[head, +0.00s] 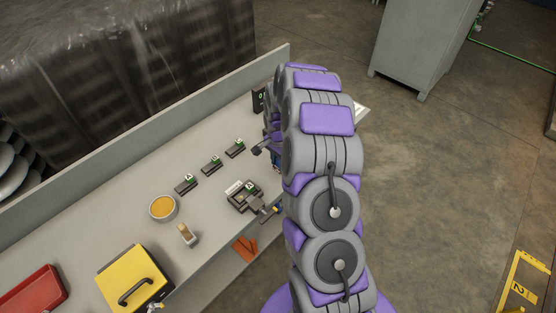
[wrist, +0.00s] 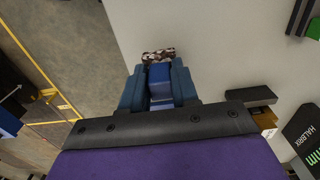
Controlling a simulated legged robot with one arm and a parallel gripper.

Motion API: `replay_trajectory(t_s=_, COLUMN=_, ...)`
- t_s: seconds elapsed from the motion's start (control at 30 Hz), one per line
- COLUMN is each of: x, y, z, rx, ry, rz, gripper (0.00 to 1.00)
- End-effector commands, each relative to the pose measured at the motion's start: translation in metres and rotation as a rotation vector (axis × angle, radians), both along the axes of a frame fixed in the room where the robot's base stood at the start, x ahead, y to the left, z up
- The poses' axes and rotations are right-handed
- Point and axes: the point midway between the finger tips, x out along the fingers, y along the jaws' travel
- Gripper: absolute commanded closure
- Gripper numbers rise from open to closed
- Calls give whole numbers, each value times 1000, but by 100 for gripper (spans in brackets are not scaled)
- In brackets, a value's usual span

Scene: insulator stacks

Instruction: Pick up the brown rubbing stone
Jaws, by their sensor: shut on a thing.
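My gripper (wrist: 158,68) shows in the wrist view with its blue fingers close together. A speckled brown-and-white piece (wrist: 158,56) is at the fingertips, and the jaws are shut on it. Its far side shows, but the fingers hide the rest. I cannot tell for sure from its look whether it is the brown rubbing stone. In the head view my arm covers most of the gripper at the right end of the bench. Several small dark blocks with green-and-white tops, such as this dark block (head: 211,164), stand in a row on the bench.
The grey bench (head: 130,215) has a raised back edge. On it are a yellow bowl (head: 162,208), a small brush (head: 187,235), a yellow box (head: 133,277), a red tray (head: 33,290) and a dark holder (head: 243,196). A grey cabinet (head: 420,45) stands beyond open floor.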

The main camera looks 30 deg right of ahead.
Motion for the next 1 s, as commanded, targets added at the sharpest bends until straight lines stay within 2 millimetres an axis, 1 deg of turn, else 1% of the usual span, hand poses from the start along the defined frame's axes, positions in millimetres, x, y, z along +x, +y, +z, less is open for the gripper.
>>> replay_trajectory(t_s=0.17, x=-25, y=9, z=5, rx=0, ry=-1, rz=-1, gripper=100)
replay_trajectory(t_s=0.5, x=-89, y=33, z=11, rx=0, ry=1, rz=-2, gripper=100)
replay_trajectory(t_s=0.7, x=-118, y=43, z=13, rx=-2, ry=2, rz=-2, gripper=100)
replay_trajectory(t_s=0.9, x=-133, y=50, z=15, rx=0, ry=-2, rz=-1, gripper=100)
replay_trajectory(t_s=1.0, x=-137, y=51, z=14, rx=0, ry=-1, rz=-2, gripper=100)
